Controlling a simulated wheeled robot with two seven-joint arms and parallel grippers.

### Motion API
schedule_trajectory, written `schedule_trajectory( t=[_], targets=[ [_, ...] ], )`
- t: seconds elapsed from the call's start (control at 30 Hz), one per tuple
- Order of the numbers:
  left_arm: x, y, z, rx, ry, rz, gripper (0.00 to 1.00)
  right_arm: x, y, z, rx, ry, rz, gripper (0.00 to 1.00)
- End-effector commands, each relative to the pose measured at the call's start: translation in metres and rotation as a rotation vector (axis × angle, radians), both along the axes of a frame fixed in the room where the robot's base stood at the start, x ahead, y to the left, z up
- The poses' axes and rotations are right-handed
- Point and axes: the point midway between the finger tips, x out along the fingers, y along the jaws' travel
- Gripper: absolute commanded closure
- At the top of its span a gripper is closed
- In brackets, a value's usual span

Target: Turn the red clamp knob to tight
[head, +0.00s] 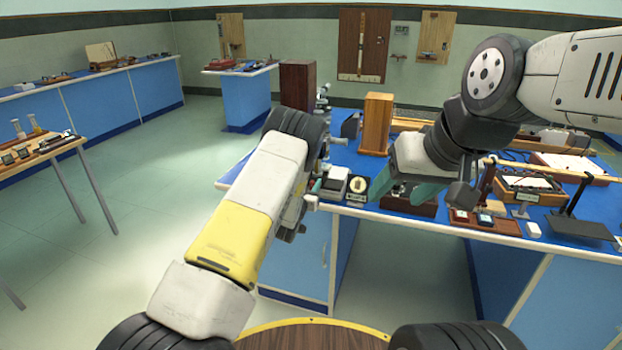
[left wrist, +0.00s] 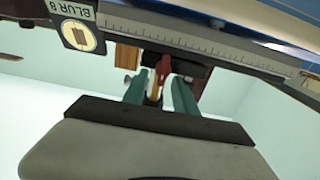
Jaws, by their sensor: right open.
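The red clamp knob (left wrist: 163,68) shows in the left wrist view below a grey graduated scale (left wrist: 220,47). My left gripper (left wrist: 160,82) has its two teal fingers on either side of the knob, with a visible gap on its left side. I cannot tell whether the other finger touches it. In the head view the knob is not visible, and my left arm hides most of that gripper near the bench's left end. My right gripper (head: 402,192) is open and empty over the bench's front part.
A label card (left wrist: 80,33) reading "BLUR 8" is beside the scale. In the head view, a wooden block (head: 376,124) and a dark brown box (head: 297,86) stand near the bench's left end. Boxed instruments (head: 530,187) crowd the right.

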Motion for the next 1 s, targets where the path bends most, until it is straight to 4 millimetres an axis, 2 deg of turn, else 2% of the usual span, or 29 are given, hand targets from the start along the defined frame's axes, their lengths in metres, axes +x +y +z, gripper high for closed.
schedule_trajectory(
  t=[0.2,0.37,0.77,1.0],
  targets=[
    [0.0002,0.0000,0.0000,0.000,0.000,0.000,0.68,0.0000,0.0000,0.0000,0.000,0.000,0.000,0.40],
    [0.0001,0.0001,0.0001,0.000,0.000,0.000,0.99,0.0000,0.0000,0.0000,0.000,0.000,0.000,0.40],
    [-0.0007,0.0001,-0.0025,0.006,0.004,0.001,1.00,0.0000,0.0000,0.0000,0.000,0.000,0.000,0.40],
    [-0.0019,-0.0009,-0.0045,0.072,-0.013,0.000,1.00,0.0000,0.0000,0.0000,0.000,0.000,0.000,0.40]
  ],
)
